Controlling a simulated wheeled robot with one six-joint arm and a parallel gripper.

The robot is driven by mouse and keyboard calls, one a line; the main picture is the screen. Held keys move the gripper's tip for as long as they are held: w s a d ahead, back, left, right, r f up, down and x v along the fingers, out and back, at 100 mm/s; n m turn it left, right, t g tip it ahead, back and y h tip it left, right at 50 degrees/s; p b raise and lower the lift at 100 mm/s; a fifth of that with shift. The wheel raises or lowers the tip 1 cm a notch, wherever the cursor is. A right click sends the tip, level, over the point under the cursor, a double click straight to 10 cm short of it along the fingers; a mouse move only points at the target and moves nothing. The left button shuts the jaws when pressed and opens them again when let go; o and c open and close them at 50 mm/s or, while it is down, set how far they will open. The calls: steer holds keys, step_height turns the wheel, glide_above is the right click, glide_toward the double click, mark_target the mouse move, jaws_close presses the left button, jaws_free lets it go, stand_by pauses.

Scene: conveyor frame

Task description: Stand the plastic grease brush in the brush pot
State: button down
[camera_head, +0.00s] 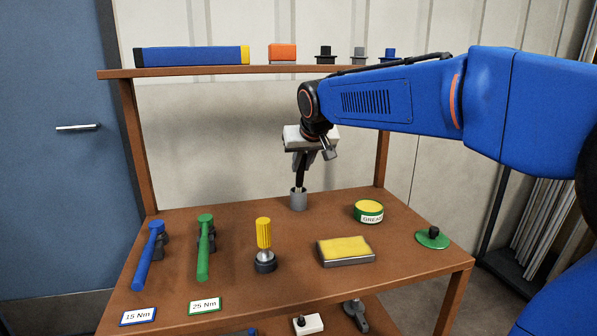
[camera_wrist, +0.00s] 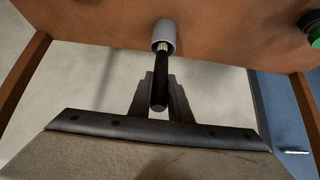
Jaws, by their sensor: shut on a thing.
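The plastic grease brush (camera_head: 300,174) is a dark stick held upright in my gripper (camera_head: 304,157). My gripper is shut on its upper part. The grey brush pot (camera_head: 298,200) stands on the brown bench near its back edge, directly below my gripper. The brush's lower end is at the pot's mouth and seems to be inside it; how deep is hidden. In the wrist view the dark brush (camera_wrist: 161,80) runs between the fingers (camera_wrist: 160,95) toward the grey pot (camera_wrist: 164,36), with a pale metallic band at the pot's rim.
A shelf (camera_head: 200,70) with several items runs above, behind my arm.

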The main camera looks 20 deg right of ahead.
mark_target(302, 169)
steer(key=shift+w+f, duration=0.25)
steer(key=shift+f, duration=0.5)
steer(key=shift+w+f, duration=0.2)
steer(key=shift+f, duration=0.55)
steer(key=shift+w+r, duration=0.15)
steer(key=shift+w, duration=0.05)
steer(key=shift+w+r+g, duration=0.2)
steer(key=shift+w+g, duration=0.95)
steer(key=shift+g, duration=0.55)
steer(key=shift+f, duration=0.6)
steer(key=shift+f, duration=0.15)
steer(key=c, duration=1.6)
jaws_free()
steer(key=shift+c, duration=0.2)
steer(key=v, duration=1.7)
steer(key=shift+s, duration=0.25)
steer(key=shift+s+d, duration=0.1)
